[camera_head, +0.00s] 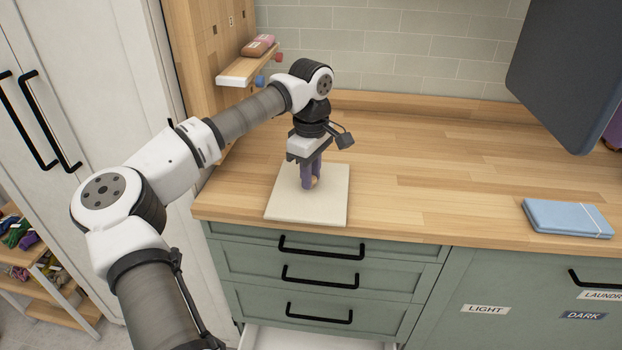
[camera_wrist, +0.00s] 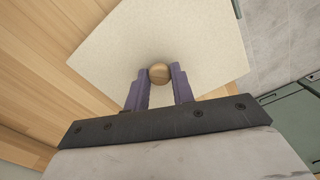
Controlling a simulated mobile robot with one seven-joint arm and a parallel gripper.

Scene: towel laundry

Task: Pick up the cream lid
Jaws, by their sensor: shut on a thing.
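The cream lid (camera_head: 330,208) is a flat, square, pale board near the left front edge of the wooden counter. It has a round wooden knob (camera_wrist: 159,73) near its middle. My gripper (camera_head: 312,184) points down over the lid, with its purple fingers shut on the knob. In the wrist view, the fingertips (camera_wrist: 160,76) sit on either side of the knob, and the lid (camera_wrist: 200,35) spreads out beneath them. I cannot tell whether the lid rests on the counter or is slightly raised. Whatever lies under the lid is hidden.
A folded blue towel (camera_head: 567,217) lies on the counter (camera_head: 440,170) at the right. A small wall shelf (camera_head: 250,65) holds a pinkish item behind my arm. A dark panel (camera_head: 575,70) hangs at the upper right. A white drawer (camera_head: 310,338) is open below. The counter's middle is clear.

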